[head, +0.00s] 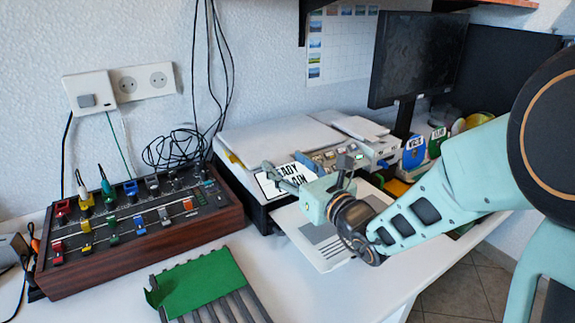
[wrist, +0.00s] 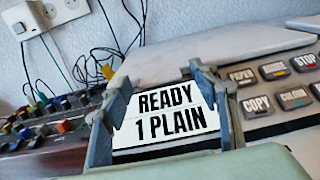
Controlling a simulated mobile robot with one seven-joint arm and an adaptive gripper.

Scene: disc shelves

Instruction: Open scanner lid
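The scanner (head: 262,215) stands on the desk against the wall, with a dark body. Its white lid (head: 280,138) lies flat on top and looks shut; it also shows in the wrist view (wrist: 225,45) behind the panel. The panel's display (wrist: 165,115) reads "READY 1 PLAIN". My gripper (head: 276,174) is at the scanner's front left, over the display. In the wrist view my gripper (wrist: 158,78) has its two fingers wide apart with nothing between them, and the lid's front edge lies beyond the fingertips. Whether the fingers touch the scanner I cannot tell.
A wooden-sided control box (head: 130,235) with sliders stands left of the scanner. A green piece on a grey rack (head: 200,285) lies in front. A printed sheet (head: 315,240) sticks out under my gripper. A monitor (head: 415,55) stands behind right. Cables hang by the wall.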

